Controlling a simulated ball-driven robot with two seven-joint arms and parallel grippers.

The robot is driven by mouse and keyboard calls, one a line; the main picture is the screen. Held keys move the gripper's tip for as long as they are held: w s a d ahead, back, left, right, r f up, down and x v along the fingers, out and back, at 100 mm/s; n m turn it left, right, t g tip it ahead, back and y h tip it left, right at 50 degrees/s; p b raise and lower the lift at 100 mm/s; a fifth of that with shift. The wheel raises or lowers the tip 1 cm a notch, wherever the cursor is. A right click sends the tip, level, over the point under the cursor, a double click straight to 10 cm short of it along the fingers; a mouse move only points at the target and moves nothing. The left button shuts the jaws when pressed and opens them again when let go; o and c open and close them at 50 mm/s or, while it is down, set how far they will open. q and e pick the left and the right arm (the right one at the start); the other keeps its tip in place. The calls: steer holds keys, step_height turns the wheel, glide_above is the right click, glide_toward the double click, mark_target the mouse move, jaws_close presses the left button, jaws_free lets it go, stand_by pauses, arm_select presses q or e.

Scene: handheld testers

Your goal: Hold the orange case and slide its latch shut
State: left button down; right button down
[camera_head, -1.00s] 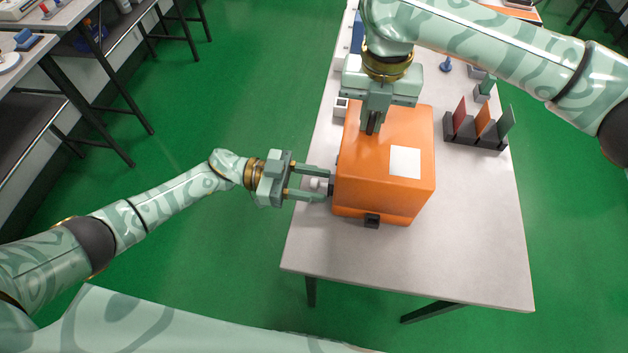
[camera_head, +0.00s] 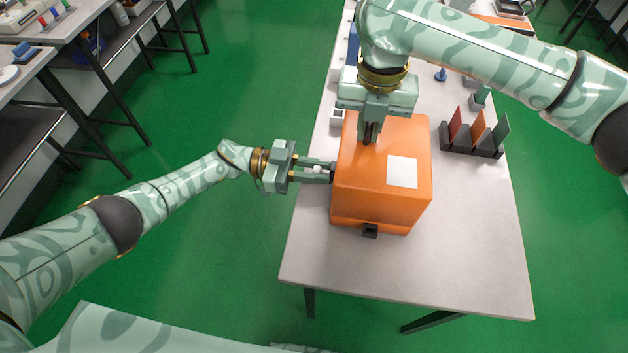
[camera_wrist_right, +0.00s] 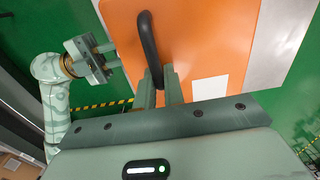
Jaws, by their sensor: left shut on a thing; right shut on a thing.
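The orange case (camera_head: 385,210) stands on the grey table, with a white label on top. Its dark curved handle (camera_wrist_right: 149,42) shows in the right wrist view. My right gripper (camera_head: 370,138) is above the case, its fingers shut on this handle; it also shows in the right wrist view (camera_wrist_right: 158,88). My left gripper (camera_head: 328,172) comes in level from the left and is shut on a small part at the case's left side, apparently the latch. The fingers mostly hide that part. A small black block (camera_head: 370,231) sits low on the case's near face.
A dark rack (camera_head: 472,140) with red, orange and green plates stands right of the case. A small white box (camera_head: 338,117) stands behind the case at the left.

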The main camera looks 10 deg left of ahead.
arm_select(q)
steer(key=shift+w+a, duration=0.1)
steer(key=shift+w, duration=0.1)
arm_select(e)
steer(key=shift+s, duration=0.1)
arm_select(q)
steer(key=c, duration=1.3)
jaws_free()
steer(key=a, duration=1.2)
steer(key=shift+s, duration=0.1)
arm_select(e)
steer(key=c, duration=1.4)
jaws_free()
